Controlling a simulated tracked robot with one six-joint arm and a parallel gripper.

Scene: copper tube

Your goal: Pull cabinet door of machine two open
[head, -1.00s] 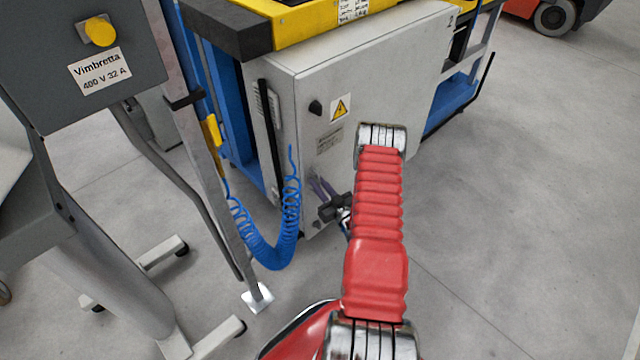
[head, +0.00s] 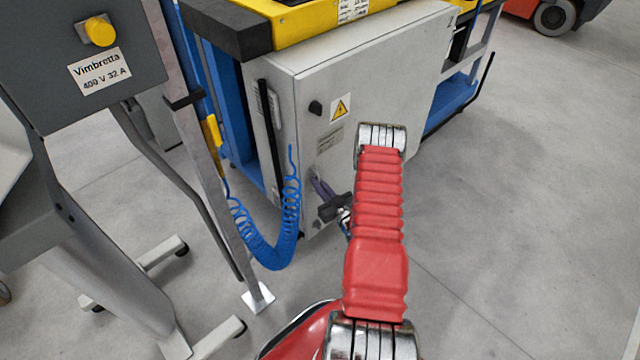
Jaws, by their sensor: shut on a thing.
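The grey cabinet of machine two (head: 375,70) stands under a yellow-and-black top, with a "2" at its upper right corner. Its front door (head: 410,100) looks flush with the cabinet body, with a dark knob and a yellow warning sign near its upper left. My gripper (head: 318,190) is at the lower left part of the door, partly hidden behind my red arm. Its fingers point at the door and are shut on what seems to be the door handle. The handle itself is mostly hidden by the fingers.
A coiled blue hose (head: 275,250) hangs just left of my gripper. A grey metal post (head: 215,190) and a grey stand with a "Vimbretta" box (head: 90,60) are on the left. The floor (head: 530,220) to the right is clear.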

